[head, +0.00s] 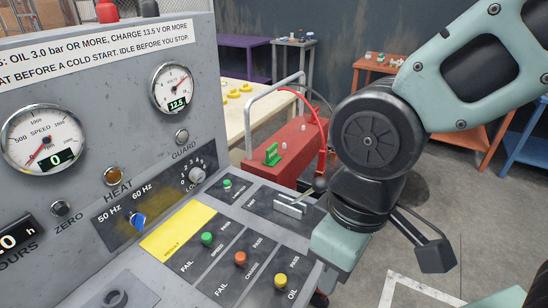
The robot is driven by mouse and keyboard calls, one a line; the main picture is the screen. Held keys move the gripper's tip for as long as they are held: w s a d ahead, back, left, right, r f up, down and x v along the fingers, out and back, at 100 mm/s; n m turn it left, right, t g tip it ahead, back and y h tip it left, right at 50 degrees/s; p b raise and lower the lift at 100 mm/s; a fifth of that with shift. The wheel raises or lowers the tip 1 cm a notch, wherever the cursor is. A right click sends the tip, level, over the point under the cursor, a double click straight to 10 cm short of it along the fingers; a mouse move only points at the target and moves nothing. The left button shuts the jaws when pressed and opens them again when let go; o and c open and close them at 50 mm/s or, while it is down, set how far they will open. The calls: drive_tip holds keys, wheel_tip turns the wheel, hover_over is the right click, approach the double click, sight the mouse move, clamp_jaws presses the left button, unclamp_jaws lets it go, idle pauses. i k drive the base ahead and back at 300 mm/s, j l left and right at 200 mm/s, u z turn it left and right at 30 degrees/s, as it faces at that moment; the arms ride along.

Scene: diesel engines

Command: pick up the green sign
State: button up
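A small green piece that looks like the green sign (271,154) stands upright on top of a red box-like unit (297,152), behind the panel's far edge. My gripper (341,246) is to the right of the sloping control panel, nearer to me than the green sign and lower in the picture. The green sign is apart from my gripper.
The grey control panel (70,120) with gauges and knobs fills the left. A metal tube handle (262,98) and a red hose (323,130) rise near the sign. A wooden table (232,122) with yellow pieces stands behind. Open floor (440,195) lies to the right.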

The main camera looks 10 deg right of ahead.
sight(272, 159)
drive_tip(key=i+l+u, duration=0.2)
drive_tip(key=i+l, duration=0.2)
drive_tip(key=l, duration=0.25)
drive_tip(key=i+l+u, duration=0.25)
drive_tip(key=i+l, duration=0.15)
drive_tip(key=l, duration=0.3)
drive_tip(key=i+l+u, duration=0.1)
drive_tip(key=l, duration=0.25)
drive_tip(key=i+l+u, duration=0.1)
drive_tip(key=l, duration=0.3)
drive_tip(key=i+l+u, duration=0.15)
drive_tip(key=l, duration=0.25)
drive_tip(key=i, duration=0.1)
